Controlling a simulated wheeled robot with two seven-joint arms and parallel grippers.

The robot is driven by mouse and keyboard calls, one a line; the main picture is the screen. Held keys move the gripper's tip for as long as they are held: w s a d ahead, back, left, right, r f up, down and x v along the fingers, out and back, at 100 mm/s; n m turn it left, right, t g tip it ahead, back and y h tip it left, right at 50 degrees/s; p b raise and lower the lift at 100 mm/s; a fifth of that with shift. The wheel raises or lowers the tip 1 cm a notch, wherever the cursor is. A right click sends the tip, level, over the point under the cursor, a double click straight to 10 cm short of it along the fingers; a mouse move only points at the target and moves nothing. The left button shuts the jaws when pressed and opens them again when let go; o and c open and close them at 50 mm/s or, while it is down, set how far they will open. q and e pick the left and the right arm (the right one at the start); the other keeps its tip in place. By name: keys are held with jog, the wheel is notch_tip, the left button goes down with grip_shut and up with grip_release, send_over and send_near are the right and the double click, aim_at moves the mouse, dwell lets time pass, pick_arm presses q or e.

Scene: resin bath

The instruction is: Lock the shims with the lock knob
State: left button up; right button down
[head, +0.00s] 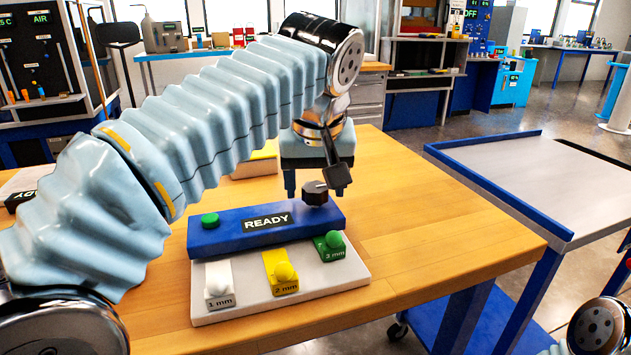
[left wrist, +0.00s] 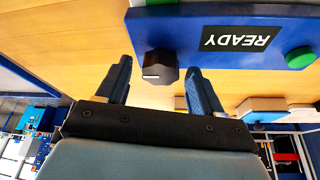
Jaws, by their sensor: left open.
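The lock knob (head: 315,193) is black and faceted, at the right end of the blue block with a READY display (head: 225,234). In the left wrist view the knob (left wrist: 160,72) has a white mark and sits between the fingertips, with a gap on both sides. My left gripper (head: 311,182) is open, pointing down at the knob. My right gripper is out of view.
A pale base plate (head: 352,285) carries the shims on the wooden table (head: 430,222). A green button (head: 210,220) is at the block's left end. A yellow-topped item (head: 262,160) lies behind. The table's right side is clear; a grey-topped cart (head: 530,180) stands beyond.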

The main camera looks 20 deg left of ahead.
pick_arm(q)
jog(key=shift+c, duration=0.3)
jog(key=c, duration=1)
jog(key=m+h, duration=0.1)
jog(key=m, duration=0.1)
jog(key=m+h, duration=0.1)
jog(key=m, duration=0.1)
jog(key=shift+a+r+m, duration=0.1)
jog(key=shift+a+m, duration=0.1)
jog(key=shift+m, duration=0.2)
jog(key=m, duration=0.2)
jog(key=m+h+p, duration=0.1)
jog(key=m, duration=0.1)
jog(key=shift+w+a+m+h, duration=0.1)
jog(key=shift+m+h, duration=0.2)
jog(key=m+g+h, duration=0.1)
jog(key=m, duration=0.3)
jog(key=shift+w+m+g+h, duration=0.1)
jog(key=shift+m+g+h, duration=0.25)
jog(key=shift+m, duration=0.75)
jog(key=shift+m+g+h, duration=0.25)
jog(key=shift+m+g, duration=0.2)
jog(key=shift+m, duration=0.65)
